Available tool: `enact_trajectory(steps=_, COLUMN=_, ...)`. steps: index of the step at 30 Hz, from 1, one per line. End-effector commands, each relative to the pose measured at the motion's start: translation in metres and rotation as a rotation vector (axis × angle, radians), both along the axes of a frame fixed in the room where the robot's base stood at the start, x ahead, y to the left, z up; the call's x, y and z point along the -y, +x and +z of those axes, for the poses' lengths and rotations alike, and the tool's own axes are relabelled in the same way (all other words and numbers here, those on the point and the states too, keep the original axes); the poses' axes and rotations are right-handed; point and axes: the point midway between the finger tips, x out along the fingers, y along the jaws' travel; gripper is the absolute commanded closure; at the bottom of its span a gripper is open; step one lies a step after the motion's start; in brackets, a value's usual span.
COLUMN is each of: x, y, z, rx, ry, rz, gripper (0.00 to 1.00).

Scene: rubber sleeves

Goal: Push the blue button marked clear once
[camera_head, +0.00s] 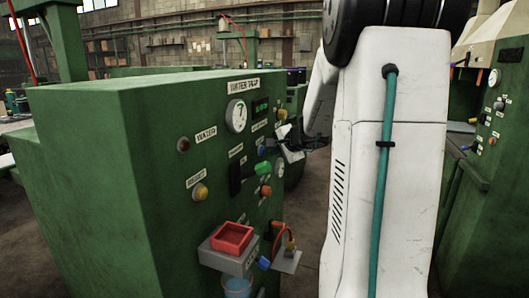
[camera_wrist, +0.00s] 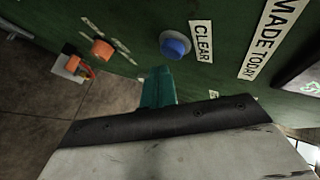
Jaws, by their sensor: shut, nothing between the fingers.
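The blue button (camera_wrist: 175,44) is round and stands out from the green panel in the wrist view. The white CLEAR label (camera_wrist: 202,42) is just to its right. In the head view the button (camera_head: 262,150) is a small blue spot on the panel's front. My gripper (camera_wrist: 157,72) shows in the wrist view as narrow teal fingers, shut and empty, below and a little left of the button. A gap shows between the fingertips and the button in that view; the depth is hard to judge. In the head view my dark gripper (camera_head: 275,147) is close in front of the panel, beside the button.
A MADE TODAY label (camera_wrist: 270,40) is right of CLEAR. An orange button (camera_wrist: 103,49) and a cabled plug box (camera_wrist: 72,66) are to the left.

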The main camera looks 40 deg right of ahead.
Motion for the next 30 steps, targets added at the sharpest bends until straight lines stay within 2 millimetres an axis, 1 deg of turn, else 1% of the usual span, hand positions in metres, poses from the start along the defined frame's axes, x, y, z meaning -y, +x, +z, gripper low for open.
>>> enact_trajectory(steps=5, x=0.000, y=0.001, z=0.000, rx=0.000, ry=0.000, rz=0.000, gripper=1.00)
enact_trajectory(steps=13, x=-0.003, y=0.008, z=0.000, rx=0.000, ry=0.000, rz=0.000, gripper=1.00)
enact_trajectory(steps=30, x=-0.004, y=0.010, z=0.000, rx=0.000, ry=0.000, rz=0.000, gripper=1.00)
